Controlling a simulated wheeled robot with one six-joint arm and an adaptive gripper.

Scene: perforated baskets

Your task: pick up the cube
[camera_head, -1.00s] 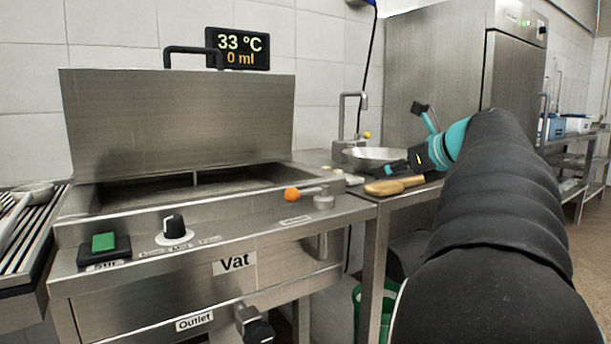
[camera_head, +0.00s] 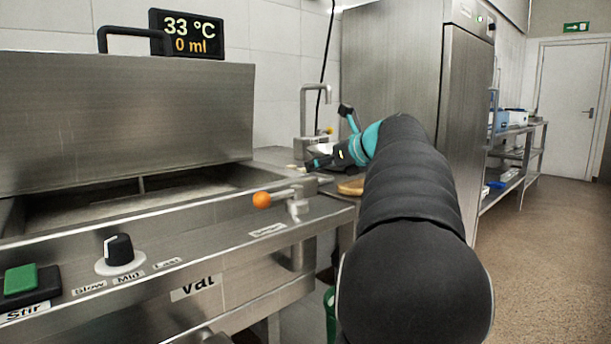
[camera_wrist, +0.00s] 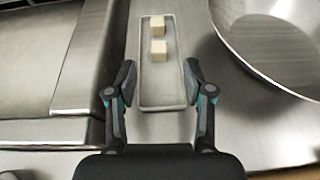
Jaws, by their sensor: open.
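Two small pale cubes stand on a narrow metal tray (camera_wrist: 163,90) in the wrist view. The nearer cube (camera_wrist: 159,50) is around the tray's middle. The farther cube (camera_wrist: 158,25) stands close behind it near the tray's far end. My gripper (camera_wrist: 160,76) is open and empty, its fingers to either side of the tray, short of the nearer cube in the picture. In the head view my gripper (camera_head: 312,163) is at the counter by the sink area, and the cubes cannot be made out there.
A round metal bowl (camera_wrist: 272,42) lies right of the tray, close to the right finger. The vat's steel edge (camera_wrist: 88,60) is at left. In the head view, a tap (camera_head: 304,108) and an orange-knobbed valve (camera_head: 262,200) stand near the gripper.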

